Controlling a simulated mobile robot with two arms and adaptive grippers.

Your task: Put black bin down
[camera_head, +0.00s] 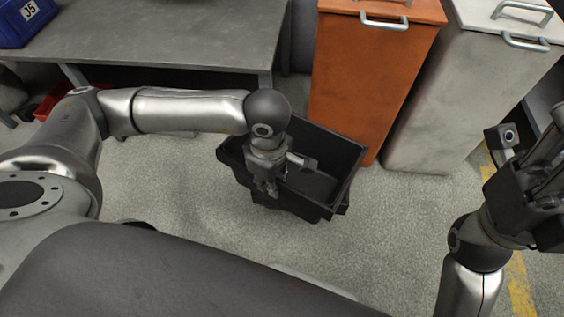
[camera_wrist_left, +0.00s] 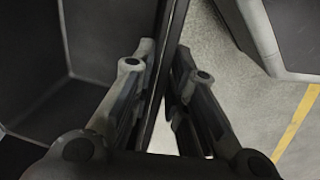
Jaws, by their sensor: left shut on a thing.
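The black bin (camera_head: 335,150) is an open box in the middle of the head view, tilted, above the grey floor. My left gripper (camera_head: 270,188) reaches down at its near left side. In the left wrist view the two fingers of my left gripper (camera_wrist_left: 158,95) are shut on the bin's thin wall (camera_wrist_left: 168,60), with the dark inside of the bin on the left. I cannot tell whether the bin's underside touches the floor. My right gripper (camera_head: 530,165) is at the right edge of the head view, away from the bin; its fingertips are not clear.
An orange cabinet (camera_head: 370,80) and a light grey cabinet (camera_head: 455,100) stand close behind the bin. A grey table (camera_head: 170,35) with a blue bin (camera_head: 28,20) is at the back left. The floor (camera_head: 180,190) left of the bin is clear.

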